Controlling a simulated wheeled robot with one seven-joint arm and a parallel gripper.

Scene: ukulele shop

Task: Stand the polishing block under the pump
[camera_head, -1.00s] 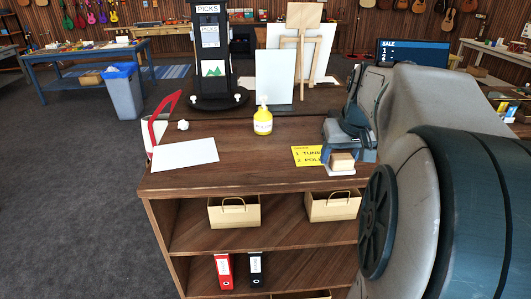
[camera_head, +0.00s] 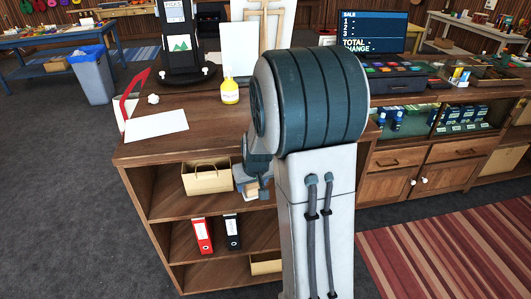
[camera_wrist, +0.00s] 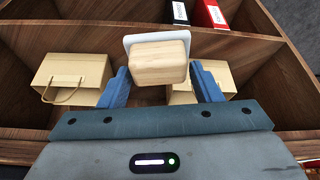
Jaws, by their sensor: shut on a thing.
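The polishing block is a pale wooden block (camera_wrist: 158,62) with a white pad on its far face. My gripper (camera_wrist: 160,76) is shut on it, one blue finger at each side. In the head view my gripper (camera_head: 252,183) and the block (camera_head: 252,191) are small and partly hidden by my arm. They appear in front of the open shelves, below the counter top's level in the picture. The pump is a yellow bottle (camera_head: 230,92) with a pale top, upright on the counter, up and left of my gripper and apart from the block.
The wooden counter (camera_head: 205,128) holds a white sheet (camera_head: 156,126), a red-handled item (camera_head: 131,97) and a dark picks stand (camera_head: 181,60). My arm hides the counter's right part.

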